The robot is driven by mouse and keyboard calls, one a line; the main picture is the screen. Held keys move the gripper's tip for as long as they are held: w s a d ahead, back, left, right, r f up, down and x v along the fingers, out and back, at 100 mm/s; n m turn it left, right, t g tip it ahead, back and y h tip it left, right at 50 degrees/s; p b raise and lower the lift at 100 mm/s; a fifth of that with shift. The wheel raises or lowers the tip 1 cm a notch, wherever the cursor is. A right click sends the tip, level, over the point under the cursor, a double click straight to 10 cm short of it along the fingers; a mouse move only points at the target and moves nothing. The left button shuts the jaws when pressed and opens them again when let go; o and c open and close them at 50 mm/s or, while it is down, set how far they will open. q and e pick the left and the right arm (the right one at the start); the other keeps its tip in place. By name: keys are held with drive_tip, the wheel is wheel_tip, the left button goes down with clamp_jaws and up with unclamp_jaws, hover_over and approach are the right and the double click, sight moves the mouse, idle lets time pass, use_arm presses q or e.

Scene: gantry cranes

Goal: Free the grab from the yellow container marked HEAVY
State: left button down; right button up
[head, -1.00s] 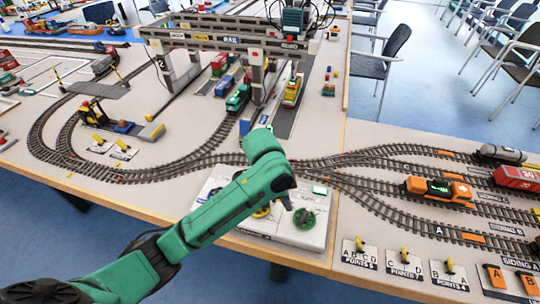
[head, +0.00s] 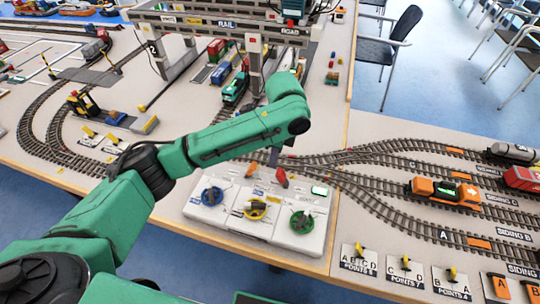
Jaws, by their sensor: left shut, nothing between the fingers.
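The gantry crane (head: 228,27), marked RAIL and ROAD, stands at the back, cut by the top edge. Its dark trolley (head: 292,8) is at the right end of the beam. The grab and any HEAVY marking cannot be made out. A yellowish vehicle or load under the ROAD side is mostly hidden by the crane and my arm. A white control panel (head: 262,233) has blue (head: 212,196), yellow (head: 256,208) and green (head: 302,221) knobs, with an orange and a red lever behind. My left gripper is shut and empty at the arm's far end; its fingertips hardly show.
Curved tracks cross the table. An orange locomotive (head: 443,191) and a red wagon (head: 523,178) stand at right. Points levers (head: 405,266) line the front right. A green locomotive (head: 235,88) stands under the crane. A chair (head: 388,45) is beyond the table edge.

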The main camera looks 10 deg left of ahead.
sight(250, 171)
use_arm(q)
drive_tip(key=f, duration=0.5)
drive_tip(key=shift+s+a+f, duration=0.1)
drive_tip(key=shift+a+f, duration=0.15)
drive_tip(key=shift+f, duration=0.15)
drive_tip(key=a+p, duration=0.2)
drive_tip(key=a, duration=0.1)
drive_tip(key=shift+w+r, duration=0.2)
drive_tip(key=shift+a+r, duration=0.1)
drive_tip(key=shift+a, duration=0.35)
drive_tip(key=shift+d, duration=0.1)
